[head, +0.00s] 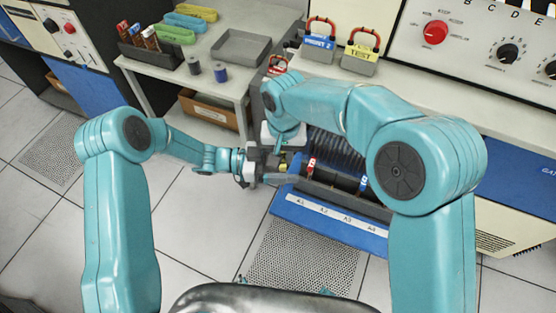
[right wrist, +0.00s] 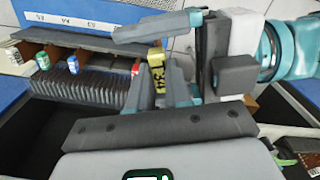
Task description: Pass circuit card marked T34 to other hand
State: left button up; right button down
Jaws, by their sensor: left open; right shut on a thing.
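A small card with a yellow end (right wrist: 157,62) is between the fingertips of my right gripper (right wrist: 160,78) in the right wrist view. Its yellow end also shows in the head view (head: 283,163). I cannot read its marking. My right gripper is shut on it; in the head view the right arm hides most of that gripper. My left gripper (head: 272,170) is open, coming in from the left, with its fingers close around the yellow end. I cannot tell whether they touch it.
A blue-fronted rack (head: 330,228) labelled A1 onward holds a red-ended card (head: 311,168) and a blue-ended card (head: 363,186). A bench (head: 225,75) with a grey tray (head: 241,47) and two spools stands behind. Padlock-like tags, PRIORITY 2 (head: 318,43) and TEST (head: 360,55), stand at the right.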

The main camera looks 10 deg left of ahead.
pick_arm(q)
jog(key=c, duration=0.8)
pick_arm(e)
jog(key=c, duration=1)
grip_release()
